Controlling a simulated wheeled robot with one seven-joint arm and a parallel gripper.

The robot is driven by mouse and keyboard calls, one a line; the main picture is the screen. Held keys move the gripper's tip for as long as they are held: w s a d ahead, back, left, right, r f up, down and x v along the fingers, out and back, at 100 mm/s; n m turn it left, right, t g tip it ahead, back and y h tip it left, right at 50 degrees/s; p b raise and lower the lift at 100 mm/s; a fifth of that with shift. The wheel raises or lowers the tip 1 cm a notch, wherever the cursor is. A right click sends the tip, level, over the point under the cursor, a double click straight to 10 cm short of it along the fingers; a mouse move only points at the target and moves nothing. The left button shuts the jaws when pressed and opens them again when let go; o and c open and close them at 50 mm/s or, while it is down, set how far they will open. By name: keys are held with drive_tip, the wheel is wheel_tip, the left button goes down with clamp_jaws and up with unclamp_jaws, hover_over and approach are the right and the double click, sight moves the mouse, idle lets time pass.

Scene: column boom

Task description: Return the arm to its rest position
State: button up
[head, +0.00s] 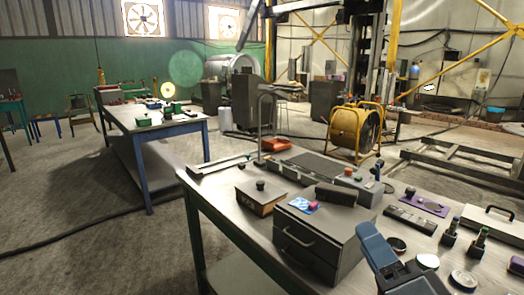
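A blue and black jointed part at the bottom edge, right of the middle, looks like a piece of my arm (376,249). It reaches up and to the left, in front of the near workbench (228,207) and beside the grey drawer box (315,240). I make out no gripper fingers in this view. The rest of the arm is cut off by the lower edge. I cannot tell whether the arm touches anything.
A lidded box (260,196), a control box with buttons (356,184) and several small tools crowd the near bench. Another bench (152,122) stands further left. Floor (85,215) at left is mostly clear, crossed by a cable.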

drive_tip(key=s+f+n+g+h, duration=0.1)
drive_tip(key=s+f+g+h, duration=0.1)
drive_tip(key=s+f, duration=0.55)
drive_tip(key=s+f+n+g+h, duration=0.15)
drive_tip(key=s+f, duration=0.35)
drive_tip(key=s, duration=0.6)
drive_tip(key=s+d+n+g, duration=0.1)
drive_tip(key=s+n, duration=0.3)
drive_tip(key=s, duration=0.4)
drive_tip(key=s+d+f+n, duration=0.1)
drive_tip(key=s+d+n, duration=0.3)
drive_tip(key=s, duration=0.5)
drive_tip(key=shift+d+n+g, duration=0.2)
drive_tip(key=shift+n+g, duration=0.15)
drive_tip(key=shift+f, duration=0.1)
